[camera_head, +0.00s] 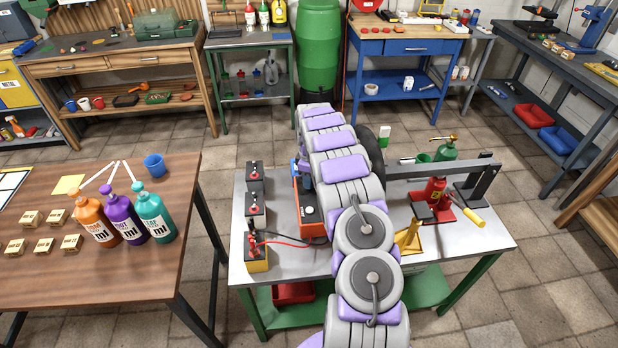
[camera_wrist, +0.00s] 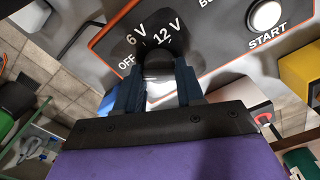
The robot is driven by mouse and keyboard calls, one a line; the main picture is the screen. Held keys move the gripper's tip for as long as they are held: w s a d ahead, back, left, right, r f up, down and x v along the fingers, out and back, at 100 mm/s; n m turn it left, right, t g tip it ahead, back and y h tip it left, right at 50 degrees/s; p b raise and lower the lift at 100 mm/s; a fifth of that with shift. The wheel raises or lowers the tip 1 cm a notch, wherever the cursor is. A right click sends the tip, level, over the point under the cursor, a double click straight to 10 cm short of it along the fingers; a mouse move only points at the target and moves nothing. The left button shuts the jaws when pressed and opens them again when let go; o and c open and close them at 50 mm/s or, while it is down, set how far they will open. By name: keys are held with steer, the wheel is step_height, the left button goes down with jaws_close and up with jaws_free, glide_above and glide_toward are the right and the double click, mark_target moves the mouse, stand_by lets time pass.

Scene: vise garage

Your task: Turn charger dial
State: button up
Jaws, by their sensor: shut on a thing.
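The orange charger (camera_head: 307,208) stands on the metal-topped table, partly hidden behind my arm. In the wrist view its dark front panel (camera_wrist: 205,42) fills the top, with the marks OFF, 6 V and 12 V and a white START button (camera_wrist: 265,15). The black dial (camera_wrist: 160,48) sits below the 6 V and 12 V marks. My gripper (camera_wrist: 158,78) is at the panel with its two fingers shut on the dial. The fingers hide the dial's lower part, and its exact pointing is hard to tell. In the head view my arm hides the dial.
Several batteries (camera_head: 255,205) stand left of the charger, with red and black cables (camera_head: 285,240) running between. A red jack (camera_head: 436,195) and a yellow stand (camera_head: 408,238) are on the right. Three pump bottles (camera_head: 124,220) stand on the wooden table at left.

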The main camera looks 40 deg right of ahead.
steer(key=m+p, duration=0.2)
steer(key=m, duration=0.1)
steer(key=m+p, duration=0.1)
steer(key=p, duration=0.1)
steer(key=shift+s+f+m, duration=0.25)
steer(key=shift+s+m, duration=0.15)
steer(key=m+p, duration=0.2)
steer(key=m, duration=0.1)
steer(key=shift+w+m, duration=0.1)
steer(key=shift+m, duration=0.2)
steer(key=m+p, duration=0.2)
steer(key=m, duration=0.1)
steer(key=shift+w+r+m, duration=0.1)
steer(key=shift+r+m, duration=0.05)
steer(key=shift+m, duration=0.15)
steer(key=m+p, duration=0.3)
steer(key=m, duration=0.2)
steer(key=shift+w+d, duration=0.1)
steer(key=m+p, duration=0.1)
steer(key=m, duration=0.2)
steer(key=shift+r+m, duration=0.1)
steer(key=shift+m, duration=0.3)
steer(key=shift+w+m+p, duration=0.1)
steer(key=shift+m+p, duration=0.3)
steer(key=shift+m, duration=0.7)
steer(key=shift+d, duration=0.1)
steer(key=o, duration=1)
